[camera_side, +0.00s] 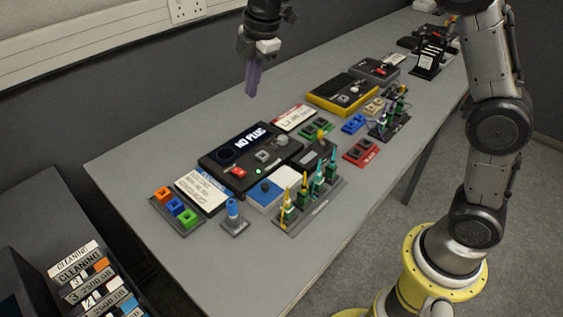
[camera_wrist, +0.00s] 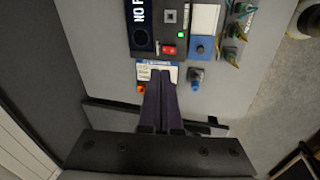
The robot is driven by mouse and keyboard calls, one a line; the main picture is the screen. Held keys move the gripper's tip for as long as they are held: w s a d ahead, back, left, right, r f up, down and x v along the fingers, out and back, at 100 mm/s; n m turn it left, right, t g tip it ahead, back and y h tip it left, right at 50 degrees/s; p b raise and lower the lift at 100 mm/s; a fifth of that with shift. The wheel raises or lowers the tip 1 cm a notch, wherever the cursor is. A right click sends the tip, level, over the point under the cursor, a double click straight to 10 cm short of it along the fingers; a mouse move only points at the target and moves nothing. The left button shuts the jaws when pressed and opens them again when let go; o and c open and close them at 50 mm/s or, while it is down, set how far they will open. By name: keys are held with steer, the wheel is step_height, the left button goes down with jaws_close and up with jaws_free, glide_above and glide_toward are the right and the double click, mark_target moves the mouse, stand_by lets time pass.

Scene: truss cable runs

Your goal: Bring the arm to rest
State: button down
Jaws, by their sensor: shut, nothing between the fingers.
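My gripper (camera_side: 252,82) hangs above the back left part of the grey table, its dark purple fingers pointing down. The fingers are closed together with nothing between them, and they are clear of the table and everything on it. In the wrist view the gripper (camera_wrist: 161,74) reaches up over the white card by the black test unit. My arm rises from a yellow base at the right of the side view.
A black unit reading "NO PLUG" (camera_side: 245,153) lies below my gripper. Around it are coloured blocks (camera_side: 176,207), a connector rack (camera_side: 310,205) and a yellow-edged unit (camera_side: 342,93). Labelled bins (camera_side: 95,280) stand lower left.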

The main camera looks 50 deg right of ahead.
steer(key=s+d+r+m+t, duration=0.1)
steer(key=s+d+r+m, duration=0.2)
steer(key=s, duration=0.7)
steer(key=s+d+r+m+t, duration=0.2)
steer(key=s+r+m, duration=0.25)
steer(key=s, duration=0.55)
steer(key=s+f+m, duration=0.9)
steer(key=s, duration=0.2)
steer(key=shift+s+d, duration=0.3)
steer(key=shift+s, duration=0.05)
